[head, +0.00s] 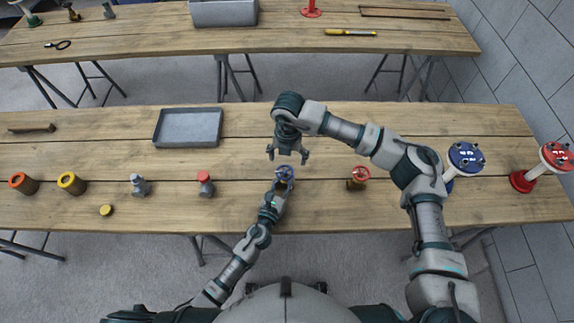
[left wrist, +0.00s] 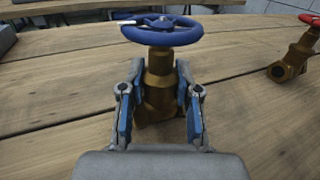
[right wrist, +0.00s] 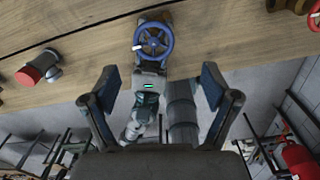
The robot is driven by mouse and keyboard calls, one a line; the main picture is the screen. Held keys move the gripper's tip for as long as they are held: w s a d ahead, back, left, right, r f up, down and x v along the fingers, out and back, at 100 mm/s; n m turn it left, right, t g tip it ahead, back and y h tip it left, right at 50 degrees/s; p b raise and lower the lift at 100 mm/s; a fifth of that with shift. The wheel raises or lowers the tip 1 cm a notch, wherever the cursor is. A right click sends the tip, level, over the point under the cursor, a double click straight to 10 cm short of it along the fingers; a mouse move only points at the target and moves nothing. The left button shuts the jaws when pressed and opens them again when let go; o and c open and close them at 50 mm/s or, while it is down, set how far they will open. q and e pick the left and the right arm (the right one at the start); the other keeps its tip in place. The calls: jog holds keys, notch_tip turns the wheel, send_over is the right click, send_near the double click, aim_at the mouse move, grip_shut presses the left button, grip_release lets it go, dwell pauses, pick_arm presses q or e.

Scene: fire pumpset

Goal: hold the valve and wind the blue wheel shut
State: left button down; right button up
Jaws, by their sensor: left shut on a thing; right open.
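The brass valve (left wrist: 158,90) stands upright on the near table, with the blue wheel (left wrist: 165,38) on top. The wheel also shows in the head view (head: 285,172) and the right wrist view (right wrist: 153,41). A small pale handle sticks out at its rim. My left gripper (left wrist: 158,72) is shut on the valve body, one finger on each side below the wheel; in the head view its arm comes from the near edge. My right gripper (head: 288,158) is open and empty, pointing down above and just behind the wheel, apart from it.
A red-wheeled brass valve (head: 358,178) stands to the right, and a red-capped grey fitting (head: 205,184) to the left. A grey tray (head: 188,127) lies behind left. Blue-topped (head: 465,158) and red-topped (head: 555,158) stands are at the right. The table's middle back is clear.

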pick_arm(q)
jog(key=shift+s+d+f, duration=0.1)
jog(key=shift+d+f, duration=0.05)
jog(key=shift+f, duration=0.05)
pick_arm(e)
jog(key=shift+r, duration=2.4)
pick_arm(q)
jog(key=c, duration=1)
grip_release()
jog(key=shift+o, duration=1.3)
jog(key=shift+r, duration=0.1)
pick_arm(e)
jog(key=shift+d, duration=0.15)
pick_arm(q)
jog(key=v, duration=1.1)
jog(key=shift+s+a, duration=0.2)
jog(key=shift+s, duration=0.1)
jog(key=shift+s, duration=0.1)
pick_arm(e)
jog(key=shift+f, duration=0.1)
